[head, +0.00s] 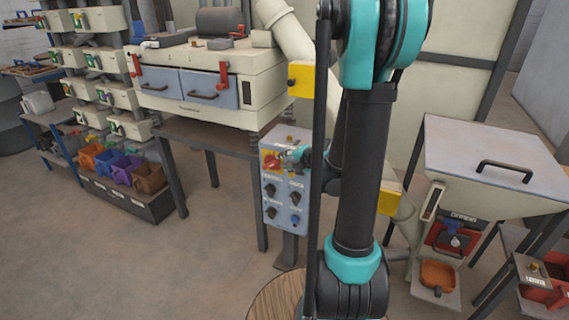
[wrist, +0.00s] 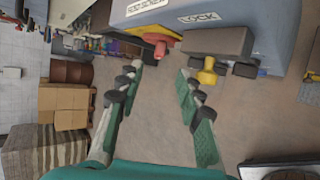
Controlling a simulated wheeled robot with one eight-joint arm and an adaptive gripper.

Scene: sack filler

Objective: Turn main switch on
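The main switch appears to be the red rotary handle (head: 271,162) on a yellow plate, at the upper left of the grey control panel (head: 286,222). In the wrist view the red handle (wrist: 158,46) stands out from the panel at the top, just past the fingertips and roughly between them. My gripper (head: 287,156) is at the panel's upper part, right beside the switch. In the wrist view my gripper (wrist: 160,76) has its fingers spread, with nothing between them. Whether it touches the switch cannot be told. My arm hides part of the panel's right side.
A grey block with a yellow knob (wrist: 207,76) sticks out beside the switch, near the right finger, under a LOCK label (wrist: 199,17). Several dark knobs and a blue one (head: 295,220) sit lower on the panel. A cream machine (head: 205,85) stands behind left.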

